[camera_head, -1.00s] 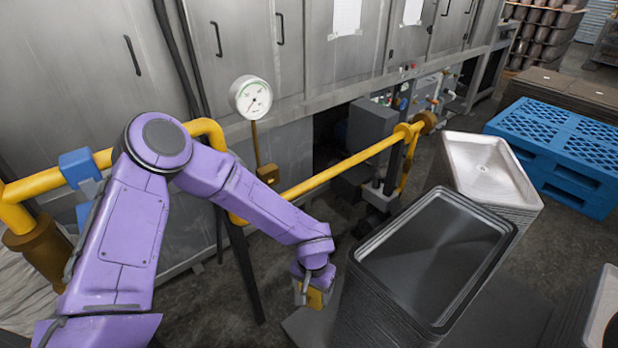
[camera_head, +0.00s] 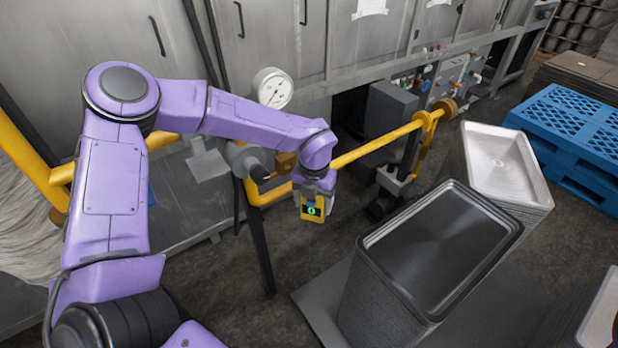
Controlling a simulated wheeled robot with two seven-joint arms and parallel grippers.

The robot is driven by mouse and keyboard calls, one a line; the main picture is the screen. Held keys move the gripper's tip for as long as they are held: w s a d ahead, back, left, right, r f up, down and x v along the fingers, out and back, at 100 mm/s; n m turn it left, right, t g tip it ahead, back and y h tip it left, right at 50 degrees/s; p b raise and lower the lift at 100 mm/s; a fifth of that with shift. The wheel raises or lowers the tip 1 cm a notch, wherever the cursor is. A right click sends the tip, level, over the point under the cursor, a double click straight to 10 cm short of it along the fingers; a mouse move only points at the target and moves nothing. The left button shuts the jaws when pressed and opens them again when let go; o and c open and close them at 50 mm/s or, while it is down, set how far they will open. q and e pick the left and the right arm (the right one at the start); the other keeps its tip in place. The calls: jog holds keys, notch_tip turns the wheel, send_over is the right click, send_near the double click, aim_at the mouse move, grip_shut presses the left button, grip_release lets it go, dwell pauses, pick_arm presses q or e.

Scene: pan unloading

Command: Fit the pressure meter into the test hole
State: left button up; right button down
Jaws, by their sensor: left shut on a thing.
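My left gripper (camera_head: 316,190) comes in from the left and points down. It is shut on the pressure meter (camera_head: 313,209), a small yellow device with a green-lit dark display. The meter hangs in the air in front of the yellow pipe (camera_head: 372,146), near the middle of the view. A brass-coloured block (camera_head: 286,164) on the pipe shows just left of the gripper, partly behind my arm. I cannot make out the test hole for certain. My right gripper is not in view.
A round white dial gauge (camera_head: 273,87) stands behind my forearm. A stack of dark trays (camera_head: 375,290) is at the lower right, with pale trays (camera_head: 500,160) and a blue pallet (camera_head: 575,135) beyond. Grey metal cabinets (camera_head: 290,40) line the back.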

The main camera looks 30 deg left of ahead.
aim_at(292, 167)
pick_arm(q)
jog(key=r+n, duration=0.1)
jog(key=n, duration=0.2)
jog(key=a+r+n, duration=0.1)
jog(key=n, duration=0.2)
jog(key=r+n+p, duration=0.1)
jog(key=r+n, duration=0.1)
jog(key=shift+w+a+n, duration=0.25)
jog(key=shift+w+n, duration=0.15)
jog(key=shift+a+r+n, duration=0.2)
jog(key=shift+r+n, duration=0.1)
jog(key=shift+n, duration=0.6)
jog(key=shift+w+a+p, duration=0.2)
jog(key=shift+w+a, duration=0.1)
jog(key=shift+a, duration=0.35)
jog(key=shift+w+a+p, duration=0.25)
jog(key=shift+a, duration=0.35)
jog(key=shift+w+a+p, duration=0.2)
jog(key=shift+w+a, duration=0.1)
jog(key=shift+a, duration=0.35)
jog(key=shift+w+a, duration=0.3)
jog(key=shift+a, duration=0.5)
jog(key=shift+w+a, duration=0.3)
jog(key=shift+a, duration=0.45)
